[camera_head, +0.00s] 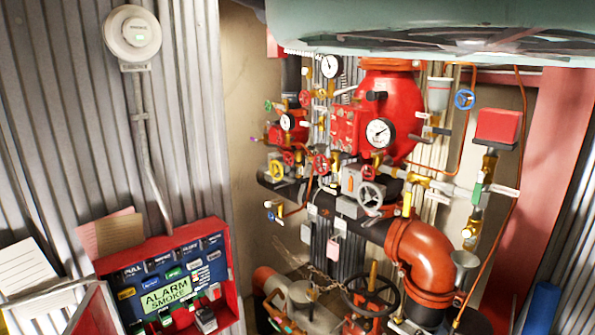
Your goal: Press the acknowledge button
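A red alarm panel box (228,262) stands open at the lower left, against the corrugated wall. Inside is a dark blue face with a pale display (166,296) that reads "ALARM SMOKE". Several small labelled buttons or tiles in blue, green and yellow surround the display. Below and right of it are several small red and grey parts. The lettering on most of them is too small to read, so I cannot tell which is the acknowledge button. The lower edge of the panel is cut off by the frame. My gripper is not in view.
The box's door (97,314) hangs open to the left. A round white detector (132,35) is on the wall above. Red pipework with gauges, valves and handwheels (371,296) fills the right side. A large pale green shape overhangs the top right.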

